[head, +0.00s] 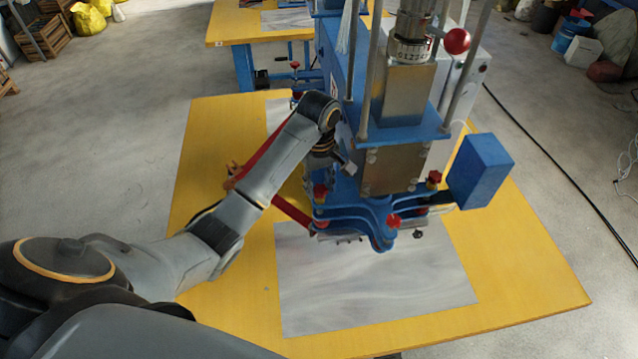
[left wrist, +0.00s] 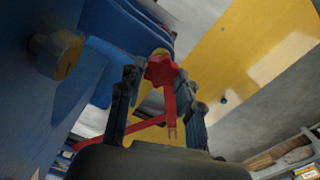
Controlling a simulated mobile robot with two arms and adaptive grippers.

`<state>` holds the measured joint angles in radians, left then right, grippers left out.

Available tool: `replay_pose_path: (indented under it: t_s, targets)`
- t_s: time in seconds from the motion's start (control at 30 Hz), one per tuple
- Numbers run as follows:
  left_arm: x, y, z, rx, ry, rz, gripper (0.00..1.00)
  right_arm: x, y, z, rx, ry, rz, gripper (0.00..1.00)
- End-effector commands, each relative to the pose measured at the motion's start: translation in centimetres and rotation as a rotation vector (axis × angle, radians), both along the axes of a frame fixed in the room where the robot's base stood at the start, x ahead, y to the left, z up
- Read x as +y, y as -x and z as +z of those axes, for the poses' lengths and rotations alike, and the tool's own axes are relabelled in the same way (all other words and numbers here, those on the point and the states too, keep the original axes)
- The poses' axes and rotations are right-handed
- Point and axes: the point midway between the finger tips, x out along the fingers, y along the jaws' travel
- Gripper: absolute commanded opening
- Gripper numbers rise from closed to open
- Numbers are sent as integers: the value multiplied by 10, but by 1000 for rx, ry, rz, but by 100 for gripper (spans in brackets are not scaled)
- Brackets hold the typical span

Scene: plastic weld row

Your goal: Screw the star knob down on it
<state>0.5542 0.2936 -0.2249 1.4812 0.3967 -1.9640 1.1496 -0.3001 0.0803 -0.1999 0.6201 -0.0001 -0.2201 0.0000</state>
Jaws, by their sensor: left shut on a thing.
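My left gripper (left wrist: 158,85) is shut on a red star knob (left wrist: 161,69), which sits between its fingertips in the left wrist view. In the head view my left gripper (head: 340,158) is beside the blue welding machine (head: 340,70), above its lower clamp plates (head: 355,213). The held knob cannot be made out clearly there, and whatever is under it is hidden. Other red knobs show on the plates, one at the front (head: 393,220), one at the left (head: 320,191) and one at the right (head: 434,178). My right gripper is not in view.
The machine stands on a yellow table (head: 215,125) with a grey sheet (head: 370,290) at the front. Red bars (left wrist: 172,108) run close to my left fingers. A blue box (head: 480,170) juts out at the right. Another yellow table (head: 228,25) stands behind.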

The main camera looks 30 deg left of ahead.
Motion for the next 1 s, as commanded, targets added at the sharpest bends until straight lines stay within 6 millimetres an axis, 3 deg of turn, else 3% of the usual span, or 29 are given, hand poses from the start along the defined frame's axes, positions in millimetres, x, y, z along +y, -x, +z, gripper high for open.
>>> replay_pose_path:
  t_s: [0.17, 0.63, 0.67, 0.77, 1.0]
  targets:
    - [0, 0, 0, 1, -3, -153, 2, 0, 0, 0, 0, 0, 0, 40]
    - [-3, 0, -1, 3, -2, -971, 2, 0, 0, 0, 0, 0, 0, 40]
    - [-4, 0, -1, 2, 1, -957, 41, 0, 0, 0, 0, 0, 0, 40]
    - [-4, 0, -1, 2, 1, -952, 61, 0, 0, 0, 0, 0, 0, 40]
    - [-4, 0, -1, 1, 1, -949, 63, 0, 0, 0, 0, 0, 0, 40]
